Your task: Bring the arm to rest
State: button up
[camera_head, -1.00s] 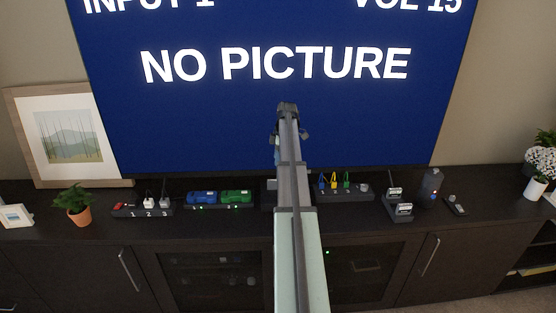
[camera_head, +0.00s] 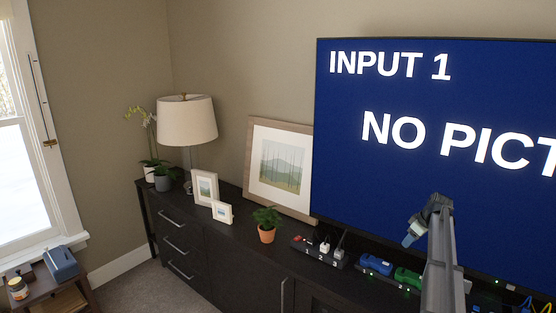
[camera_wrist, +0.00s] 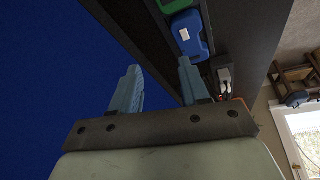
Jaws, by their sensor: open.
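My gripper shows in the wrist view (camera_wrist: 162,90) with its two blue-grey fingers apart and nothing between them. In the head view the gripper (camera_head: 412,236) is at the end of my raised arm, in front of the lower part of the TV and above the dark cabinet (camera_head: 225,240). In the wrist view, a blue case (camera_wrist: 190,36) and part of a green one (camera_wrist: 176,5) lie on the cabinet beyond the fingers.
The TV screen (camera_head: 440,200) stands close behind my arm. A power strip (camera_head: 318,252), a potted plant (camera_head: 266,233), picture frames (camera_head: 281,175) and a lamp (camera_head: 187,120) stand along the cabinet. A small side table (camera_head: 75,290) is at lower left.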

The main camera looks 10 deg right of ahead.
jog(key=w+a+m+t+y, duration=0.15)
jog(key=w+a, duration=0.35)
jog(key=a, duration=0.6)
jog(key=w+a+m+t, duration=0.1)
jog(key=w+a+m, duration=0.3)
jog(key=a, duration=0.7)
jog(key=w+a+m+t+y, duration=0.1)
jog(key=w+a+t, duration=0.1)
jog(key=w+a, duration=0.6)
jog(key=s+a+f+m, duration=0.1)
jog(key=s+a+f, duration=0.15)
jog(key=a, duration=0.55)
jog(key=s+a+f+m, duration=0.1)
jog(key=a+f+m, duration=0.15)
jog(key=a, duration=0.55)
jog(key=s+a+f+n+g, duration=0.2)
jog(key=s+f+g, duration=0.6)
jog(key=s+f, duration=2.3)
jog(key=s+d+f+g+h, duration=0.1)
jog(key=s+f+g, duration=0.1)
jog(key=s, duration=1)
jog(key=s+d+f+n+g+h, duration=0.1)
jog(key=s+f+g, duration=0.2)
jog(key=s, duration=1)
jog(key=s+d+f+n+g+h, duration=0.1)
jog(key=s+f, duration=0.3)
jog(key=s, duration=0.9)
jog(key=shift+d+f+g+h, duration=0.2)
jog(key=shift+f+g+h, duration=0.2)
jog(key=shift+g, duration=0.35)
